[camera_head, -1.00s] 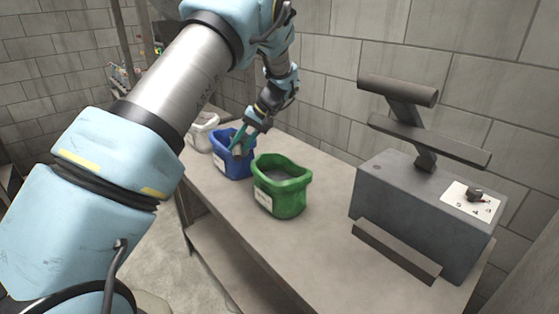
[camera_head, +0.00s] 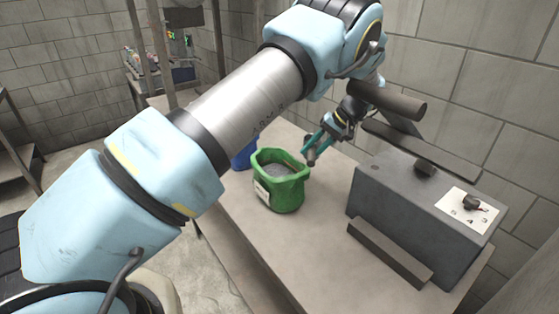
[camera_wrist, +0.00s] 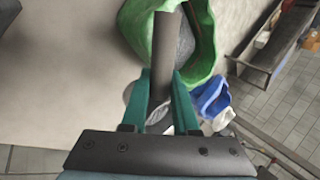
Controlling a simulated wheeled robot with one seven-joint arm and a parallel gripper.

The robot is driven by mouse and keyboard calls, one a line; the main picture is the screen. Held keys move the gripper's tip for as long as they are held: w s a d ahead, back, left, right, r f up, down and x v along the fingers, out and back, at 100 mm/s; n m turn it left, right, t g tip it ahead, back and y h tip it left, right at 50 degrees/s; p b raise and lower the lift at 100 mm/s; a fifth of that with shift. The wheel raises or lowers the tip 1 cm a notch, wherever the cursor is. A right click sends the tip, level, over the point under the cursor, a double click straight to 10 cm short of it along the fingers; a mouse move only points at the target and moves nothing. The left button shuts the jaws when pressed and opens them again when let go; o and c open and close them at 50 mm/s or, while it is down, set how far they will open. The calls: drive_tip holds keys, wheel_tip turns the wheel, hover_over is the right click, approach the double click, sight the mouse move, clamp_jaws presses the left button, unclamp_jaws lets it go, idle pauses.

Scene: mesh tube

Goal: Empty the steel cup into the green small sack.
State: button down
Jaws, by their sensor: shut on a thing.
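My gripper (camera_head: 313,147) has teal fingers shut on the steel cup (camera_head: 310,158), at the right rim of the green small sack (camera_head: 278,194). The cup's mouth and any contents cannot be made out. The green sack stands open and upright on the bench, with a white label on its front and grey material inside. Whether the cup touches the rim is unclear.
A blue sack (camera_head: 244,155) stands behind the green one, partly hidden by my arm; it also shows in the wrist view (camera_wrist: 210,97), beside a white one (camera_wrist: 222,119). A grey machine (camera_head: 410,215) stands right. The bench front (camera_head: 320,260) is clear.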

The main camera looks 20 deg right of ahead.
drive_tip(key=shift+s+d+f, duration=0.3)
drive_tip(key=shift+s+d, duration=0.2)
drive_tip(key=shift+d, duration=0.15)
drive_tip(key=shift+a+r, duration=0.1)
drive_tip(key=shift+r, duration=0.05)
drive_tip(key=shift+a+r+h, duration=0.6)
drive_tip(key=shift+a+h, duration=0.1)
drive_tip(key=shift+h, duration=0.1)
drive_tip(key=shift+a+n+h+b, duration=0.3)
drive_tip(key=shift+a+h+b, duration=0.4)
drive_tip(key=shift+h+b, duration=0.35)
drive_tip(key=shift+a+r+g+h+b, duration=0.15)
drive_tip(key=shift+a+h+b, duration=0.4)
drive_tip(key=shift+b, duration=0.3)
drive_tip(key=shift+a+r+g+h+b, duration=0.15)
drive_tip(key=shift+a+h+b, duration=0.4)
drive_tip(key=shift+b, duration=0.25)
drive_tip(key=shift+h, duration=0.25)
